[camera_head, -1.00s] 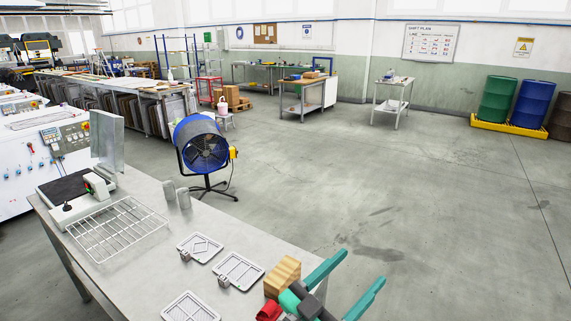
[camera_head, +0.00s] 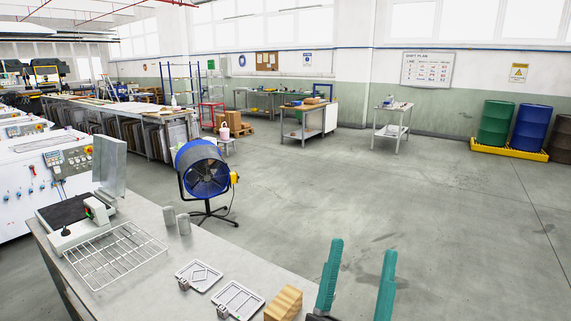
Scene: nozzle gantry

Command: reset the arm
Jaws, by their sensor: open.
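My gripper (camera_head: 357,285) shows at the bottom of the head view, right of the middle. Its two teal fingers point up and stand apart, with nothing between them. The rest of my arm is mostly below the picture's edge. The gripper is just right of a wooden block (camera_head: 284,303) in the picture, and I see a gap between the block and the left finger.
A metal table (camera_head: 140,220) at lower left bears a wire rack (camera_head: 115,255), two pale trays (camera_head: 199,275) (camera_head: 239,300) and a press-like device (camera_head: 84,215). A blue fan (camera_head: 205,175) stands behind it. The floor (camera_head: 400,200) at right is clear.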

